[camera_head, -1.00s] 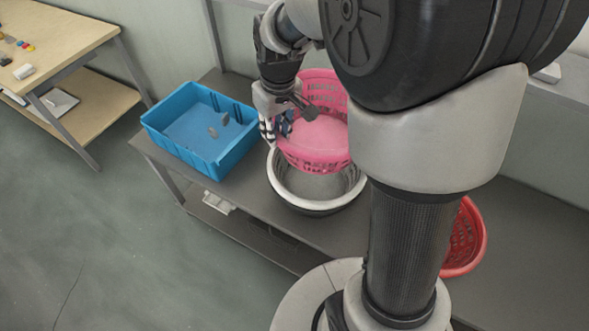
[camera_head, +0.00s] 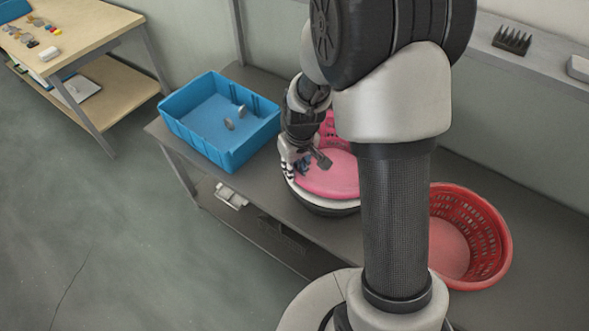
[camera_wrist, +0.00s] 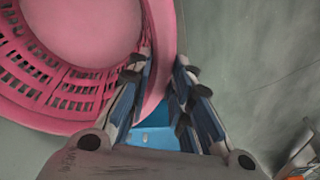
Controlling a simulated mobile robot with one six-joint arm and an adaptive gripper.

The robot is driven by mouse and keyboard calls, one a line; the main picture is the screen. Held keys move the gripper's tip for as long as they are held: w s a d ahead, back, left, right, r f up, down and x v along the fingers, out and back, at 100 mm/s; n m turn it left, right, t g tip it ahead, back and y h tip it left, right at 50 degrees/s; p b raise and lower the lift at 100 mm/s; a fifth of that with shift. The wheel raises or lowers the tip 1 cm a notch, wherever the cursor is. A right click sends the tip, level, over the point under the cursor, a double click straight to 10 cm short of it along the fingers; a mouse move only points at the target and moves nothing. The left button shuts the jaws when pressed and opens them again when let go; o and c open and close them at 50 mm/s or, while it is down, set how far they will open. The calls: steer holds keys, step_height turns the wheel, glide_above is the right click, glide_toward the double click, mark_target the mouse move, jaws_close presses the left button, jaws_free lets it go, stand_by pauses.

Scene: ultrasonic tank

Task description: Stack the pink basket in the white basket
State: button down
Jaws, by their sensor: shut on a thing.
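The pink basket (camera_head: 330,181) sits inside the white basket (camera_head: 292,183), low in it, partly hidden behind my arm. Only part of the white basket's rim and its dark lower side show. My gripper (camera_head: 304,166) is at the left side of the pink basket, shut on its rim. In the wrist view the pink basket (camera_wrist: 75,88) fills the upper left, and its rim passes between the fingers of my gripper (camera_wrist: 163,85). Whether the pink basket rests fully on the white one cannot be told.
A blue bin (camera_head: 176,102) with a few small grey items stands left of the baskets. A red basket (camera_head: 488,232) stands to the right on the same grey table (camera_head: 345,238). A wooden table (camera_head: 90,40) with small objects is at the far left.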

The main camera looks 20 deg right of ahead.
steer(key=shift+f, duration=0.2)
steer(key=shift+f+b, duration=0.3)
steer(key=shift+b, duration=0.05)
steer(key=c, duration=1.4)
jaws_free()
steer(key=shift+c, duration=0.2)
steer(key=shift+r+p, duration=0.55)
steer(key=shift+r, duration=0.05)
steer(key=s+r+t+p, duration=0.1)
steer(key=s+r, duration=0.3)
steer(key=r, duration=0.4)
steer(key=s+a+r+m+p, duration=0.1)
steer(key=s+r, duration=0.2)
steer(key=r, duration=0.4)
steer(key=s+r+t+p, duration=0.1)
steer(key=s+r, duration=0.3)
steer(key=r, duration=0.4)
steer(key=s+r+m+t, duration=0.1)
steer(key=s+r, duration=0.2)
steer(key=s, duration=0.8)
steer(key=shift+s+a+r+m, duration=0.15)
steer(key=shift+s+a+m, duration=0.15)
steer(key=shift+a, duration=0.05)
